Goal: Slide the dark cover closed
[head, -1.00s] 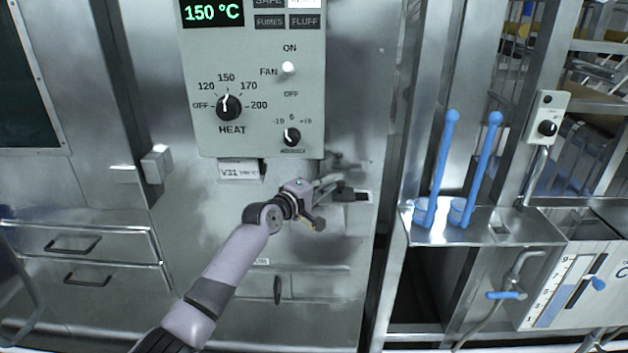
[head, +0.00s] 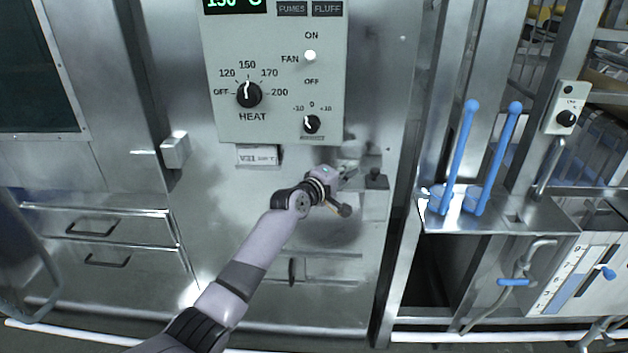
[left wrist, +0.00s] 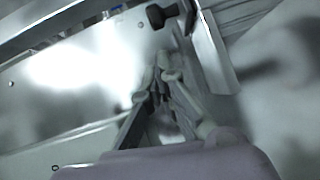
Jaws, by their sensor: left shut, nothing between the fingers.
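My left gripper (head: 348,172) reaches in front of the steel cabinet, below the grey control panel. Its fingers are shut and empty. They also show shut in the left wrist view (left wrist: 161,66). A small dark knob (head: 376,180) sits on a short metal ledge just right of the fingertips. It also shows beyond the fingertips in the left wrist view (left wrist: 163,15), apart from them there. I cannot tell whether this knob belongs to the dark cover; no broad dark cover shows clearly here, and the arm hides part of the cabinet front. My right gripper is out of view.
The control panel (head: 275,75) with its knobs and white fan switch hangs just above the gripper. A steel bracket (head: 174,150) juts out at left, above drawers (head: 100,240). Two blue levers (head: 460,155) stand on a shelf at right, past an upright post.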

